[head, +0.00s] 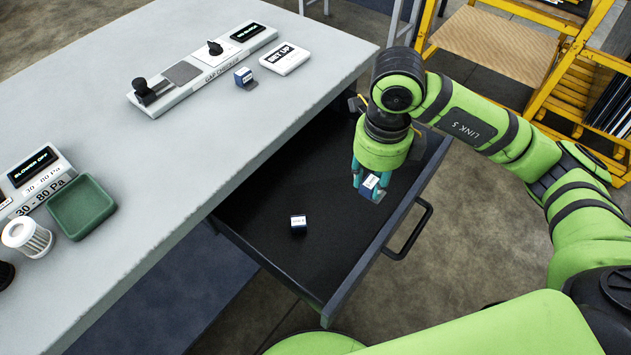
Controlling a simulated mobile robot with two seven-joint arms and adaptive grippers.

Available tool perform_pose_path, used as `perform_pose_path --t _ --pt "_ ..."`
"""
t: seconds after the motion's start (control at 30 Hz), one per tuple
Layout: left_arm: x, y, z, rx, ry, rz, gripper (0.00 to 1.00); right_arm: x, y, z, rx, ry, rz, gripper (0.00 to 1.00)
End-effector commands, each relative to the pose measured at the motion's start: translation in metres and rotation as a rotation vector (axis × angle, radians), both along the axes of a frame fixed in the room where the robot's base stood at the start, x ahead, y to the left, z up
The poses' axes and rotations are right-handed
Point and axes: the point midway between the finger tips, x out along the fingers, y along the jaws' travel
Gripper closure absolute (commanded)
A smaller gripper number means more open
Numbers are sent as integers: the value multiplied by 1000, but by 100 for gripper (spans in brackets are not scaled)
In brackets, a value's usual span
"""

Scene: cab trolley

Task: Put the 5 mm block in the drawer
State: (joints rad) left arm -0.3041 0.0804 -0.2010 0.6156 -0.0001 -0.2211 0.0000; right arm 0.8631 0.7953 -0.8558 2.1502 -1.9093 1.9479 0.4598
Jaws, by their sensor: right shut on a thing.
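My right gripper (369,184) points down over the open drawer (262,240) and is shut on a small dark blue block with a white label (368,190). The held block is over the drawer's right part, near its front; I cannot tell whether it touches the floor of the drawer. A third blue block with a white label (243,77) sits on the table top. The labels are too small to read, so I cannot tell which one is 5 mm. My left gripper is not in view.
The table (240,130) carries a gauge checker (205,70), a white sign (285,58), a green tray (82,207), a white filter cylinder (27,238) and a blower display (33,168). The drawer handle (411,232) sticks out at right. A yellow trolley (500,45) stands behind.

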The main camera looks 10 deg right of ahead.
Motion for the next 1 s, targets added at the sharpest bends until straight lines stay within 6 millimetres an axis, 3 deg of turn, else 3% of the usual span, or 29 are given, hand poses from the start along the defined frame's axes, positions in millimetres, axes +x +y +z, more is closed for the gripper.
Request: perform_pose_path --t 0.2,0.37,0.8,1.0 --pt "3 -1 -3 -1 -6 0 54 -2 -6 -7 1 7 -332 100" --pt "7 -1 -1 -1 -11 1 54 5 -2 -12 2 9 -405 100" --pt "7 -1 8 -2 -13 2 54 83 41 -65 -1 9 -405 100" --pt "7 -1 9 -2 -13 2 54 99 49 -77 0 7 -404 100"
